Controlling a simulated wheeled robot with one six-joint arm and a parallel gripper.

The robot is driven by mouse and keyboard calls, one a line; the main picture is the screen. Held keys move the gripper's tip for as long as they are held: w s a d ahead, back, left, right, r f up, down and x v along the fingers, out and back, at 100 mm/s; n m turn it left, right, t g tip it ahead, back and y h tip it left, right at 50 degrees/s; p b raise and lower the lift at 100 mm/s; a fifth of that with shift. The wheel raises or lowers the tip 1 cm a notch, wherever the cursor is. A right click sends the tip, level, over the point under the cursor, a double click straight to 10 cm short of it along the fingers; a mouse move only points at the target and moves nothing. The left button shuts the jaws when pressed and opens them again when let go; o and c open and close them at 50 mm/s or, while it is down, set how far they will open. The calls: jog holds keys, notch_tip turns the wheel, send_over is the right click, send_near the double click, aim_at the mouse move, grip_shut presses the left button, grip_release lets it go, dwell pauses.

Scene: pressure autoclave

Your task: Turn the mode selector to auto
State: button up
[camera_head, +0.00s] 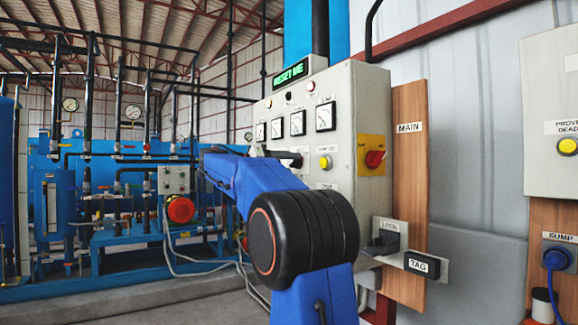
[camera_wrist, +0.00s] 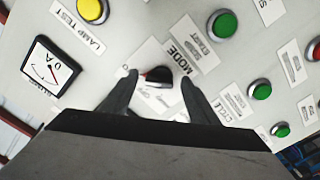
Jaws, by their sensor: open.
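The mode selector (camera_wrist: 158,74) is a small dark knob with a red part, on the grey panel beside the MODE label (camera_wrist: 181,58) in the wrist view. My gripper (camera_wrist: 157,78) is open, with one dark finger to the left of the knob and one to the right. The knob appears between the fingertips, and I see no clear contact. The setting it points to cannot be read. In the head view my gripper (camera_head: 291,158) is at the front of the control panel (camera_head: 350,110), and the selector is hidden there.
Green buttons (camera_wrist: 222,23) and a yellow lamp test button (camera_wrist: 92,10) sit near the selector. The panel also has gauges, a red rotary switch (camera_head: 375,158) on its side and a green display (camera_head: 290,73). A lock box (camera_head: 386,241) is below.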

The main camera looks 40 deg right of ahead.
jog(key=v, duration=1.6)
jog(key=shift+a, duration=0.35)
jog(key=shift+f, duration=0.15)
jog(key=s+a+f+n+t+y, duration=0.2)
jog(key=s+f+n, duration=0.1)
jog(key=s+f, duration=0.3)
jog(key=s+a+f+n+t+y, duration=0.1)
jog(key=s+f+n+t+y, duration=0.15)
jog(key=f, duration=0.55)
jog(key=s+a+f+n+t+y, duration=0.1)
jog(key=s+a+f+n+y, duration=0.15)
jog(key=s+f, duration=0.35)
jog(key=s+a+f+n+t+y, duration=0.1)
jog(key=s+a+f+y, duration=0.2)
jog(key=s+a+f, duration=0.3)
jog(key=s+a+f+n+t+y, duration=0.1)
jog(key=s+a+f+y, duration=0.3)
jog(key=f, duration=0.9)
jog(key=s+a+f+n+t+y, duration=0.1)
jog(key=s+a+f+n+y, duration=0.1)
jog(key=s+a+f, duration=0.6)
notch_tip(320, 180, down, 3)
jog(key=shift+s+a+r+n+t+y, duration=0.15)
jog(key=shift+s+a+n+t+y, duration=0.25)
jog(key=shift+y, duration=0.3)
